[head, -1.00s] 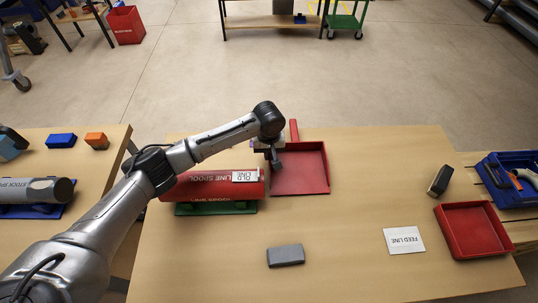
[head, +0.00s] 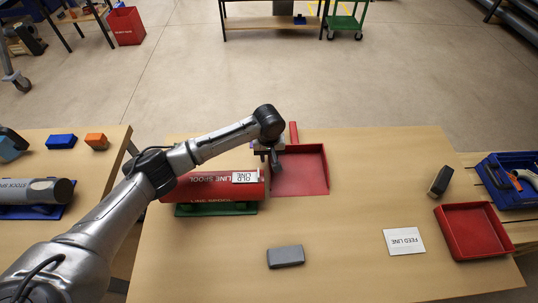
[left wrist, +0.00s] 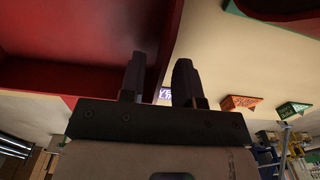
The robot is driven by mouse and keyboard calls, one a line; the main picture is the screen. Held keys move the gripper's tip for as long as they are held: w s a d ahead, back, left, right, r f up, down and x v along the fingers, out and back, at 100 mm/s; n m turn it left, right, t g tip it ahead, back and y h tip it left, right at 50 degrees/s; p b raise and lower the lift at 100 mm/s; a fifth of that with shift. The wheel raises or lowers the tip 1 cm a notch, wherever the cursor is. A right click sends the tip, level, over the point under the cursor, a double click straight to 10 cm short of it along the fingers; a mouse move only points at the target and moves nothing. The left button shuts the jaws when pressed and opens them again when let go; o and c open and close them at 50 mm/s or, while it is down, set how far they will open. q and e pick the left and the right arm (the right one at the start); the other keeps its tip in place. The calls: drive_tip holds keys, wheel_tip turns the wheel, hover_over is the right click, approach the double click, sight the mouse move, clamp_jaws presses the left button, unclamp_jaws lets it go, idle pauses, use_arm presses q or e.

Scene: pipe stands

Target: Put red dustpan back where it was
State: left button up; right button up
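The red dustpan (head: 300,172) lies on the table to the right of the red pipe spool, its handle (head: 293,131) pointing to the far side. My left gripper (head: 274,158) is at the dustpan's left edge, near the handle end, with fingers pointing down. In the left wrist view the two dark fingers (left wrist: 158,82) stand apart, and the edge of the red dustpan (left wrist: 70,40) shows between them. Contact with the dustpan cannot be told. My right gripper is not in view.
The red spool (head: 195,187) rests on a green stand (head: 215,209), close left of the dustpan. A grey block (head: 286,256), a FEED LINE card (head: 404,241), a red tray (head: 472,231) and a dark block (head: 440,180) lie nearer and right. The table between them is clear.

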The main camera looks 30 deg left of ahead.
use_arm(q)
wheel_tip(320, 180, up, 12)
drive_tip(key=p, duration=0.2)
drive_tip(key=shift+p, duration=0.35)
drive_tip(key=shift+r, duration=0.1)
idle(0.6)
